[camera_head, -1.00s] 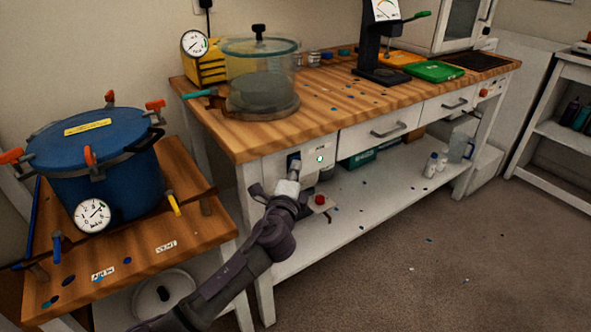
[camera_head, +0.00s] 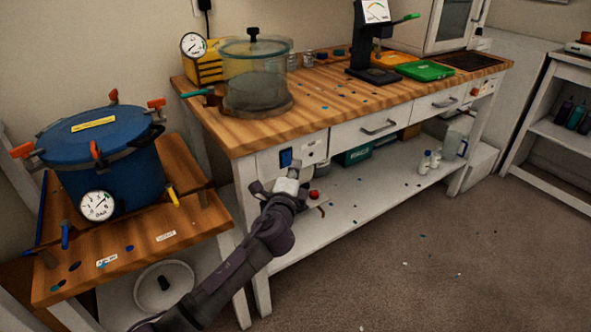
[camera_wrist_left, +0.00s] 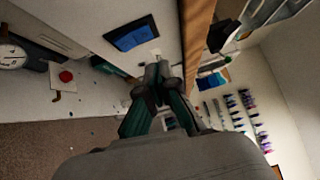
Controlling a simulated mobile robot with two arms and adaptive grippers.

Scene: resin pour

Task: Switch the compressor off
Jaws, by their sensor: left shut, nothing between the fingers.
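A blue rocker switch (camera_head: 286,158) sits on the white panel (camera_head: 310,149) under the front left of the workbench. It also shows in the left wrist view (camera_wrist_left: 132,36), above and left of the fingers. My left gripper (camera_head: 294,169) is just below and in front of the switch, apart from it. Its fingers are shut and empty, and the closed fingertips show in the left wrist view (camera_wrist_left: 158,72). The small lamp spot on the panel looks dark. The compressor body cannot be made out clearly. My right gripper is not in view.
A red knob (camera_head: 314,195) is close to the right of my left gripper. A blue pressure pot (camera_head: 105,160) stands on the low table at left. The bench (camera_head: 330,113) holds a glass chamber (camera_head: 255,75).

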